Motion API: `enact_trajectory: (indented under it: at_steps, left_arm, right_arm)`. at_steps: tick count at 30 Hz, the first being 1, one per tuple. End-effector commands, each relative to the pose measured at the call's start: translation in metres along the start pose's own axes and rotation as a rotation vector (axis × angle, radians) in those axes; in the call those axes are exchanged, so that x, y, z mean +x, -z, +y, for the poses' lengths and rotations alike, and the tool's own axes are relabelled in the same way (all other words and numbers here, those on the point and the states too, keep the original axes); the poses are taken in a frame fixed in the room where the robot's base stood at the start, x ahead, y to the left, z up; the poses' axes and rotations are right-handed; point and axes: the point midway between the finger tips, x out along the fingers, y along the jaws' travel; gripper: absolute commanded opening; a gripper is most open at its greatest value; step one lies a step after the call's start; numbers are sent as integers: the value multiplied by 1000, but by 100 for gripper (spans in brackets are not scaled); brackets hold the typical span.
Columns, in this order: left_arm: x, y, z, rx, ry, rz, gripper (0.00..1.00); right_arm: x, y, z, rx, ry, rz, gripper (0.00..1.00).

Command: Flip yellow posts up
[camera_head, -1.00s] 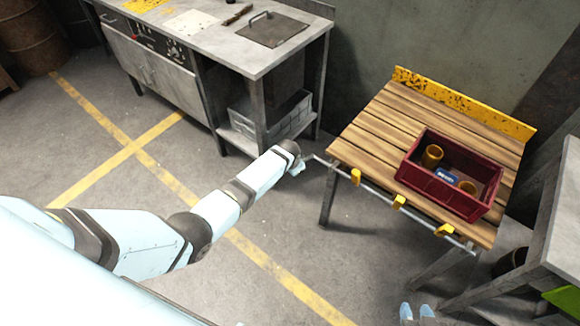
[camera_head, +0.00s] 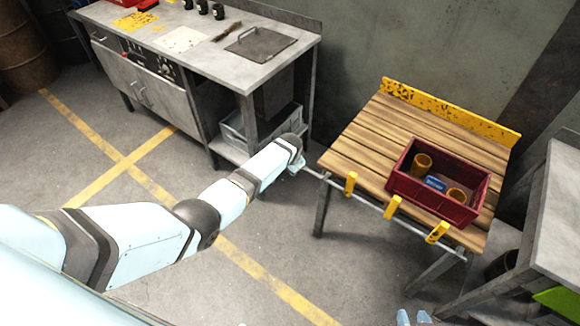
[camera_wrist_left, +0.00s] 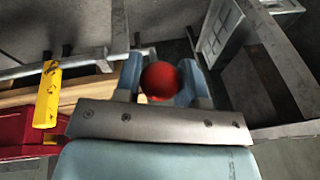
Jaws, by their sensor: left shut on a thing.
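Three yellow posts, the left (camera_head: 350,184), the middle (camera_head: 393,207) and the right (camera_head: 438,232), sit on a grey rod (camera_head: 370,203) along the front edge of a wooden table. One post (camera_wrist_left: 47,95) also shows in the left wrist view. My left gripper (camera_head: 300,168) is at the rod's left end. In the left wrist view its fingers (camera_wrist_left: 161,80) are shut on a red ball knob (camera_wrist_left: 160,82). My right gripper (camera_head: 413,316) shows only its two separated fingertips at the bottom edge, empty.
A dark red crate (camera_head: 465,212) with yellow cylinders and a blue item stands on the wooden table (camera_head: 375,130), behind the rod. A grey workbench (camera_head: 215,55) stands behind my left arm. Another grey table (camera_head: 560,220) is at the right. The floor in front is clear.

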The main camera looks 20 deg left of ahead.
Motion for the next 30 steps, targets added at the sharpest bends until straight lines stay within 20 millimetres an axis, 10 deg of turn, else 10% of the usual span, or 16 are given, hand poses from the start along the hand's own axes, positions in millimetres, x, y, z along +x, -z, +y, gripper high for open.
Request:
enact_trajectory:
  at_steps: [5, 6, 9, 20, 30]
  left_arm:
    - [-3, 4, -3, -1, 5, 9, 0]
    - [-3, 4, -4, -1, 5, 9, 46]
    - [-2, 3, -3, -1, 4, 7, 62]
    - [-8, 2, -1, 0, 2, 5, 62]
    - [-69, 2, -2, -1, 4, 8, 62]
  right_arm:
    - [0, 0, 0, -1, 0, 0, 38]
    - [0, 0, 0, -1, 0, 0, 38]
    - [0, 0, 0, -1, 0, 0, 38]
    - [-2, 2, 1, -2, 0, 0, 38]
    - [-10, 14, 1, -3, -3, 2, 38]
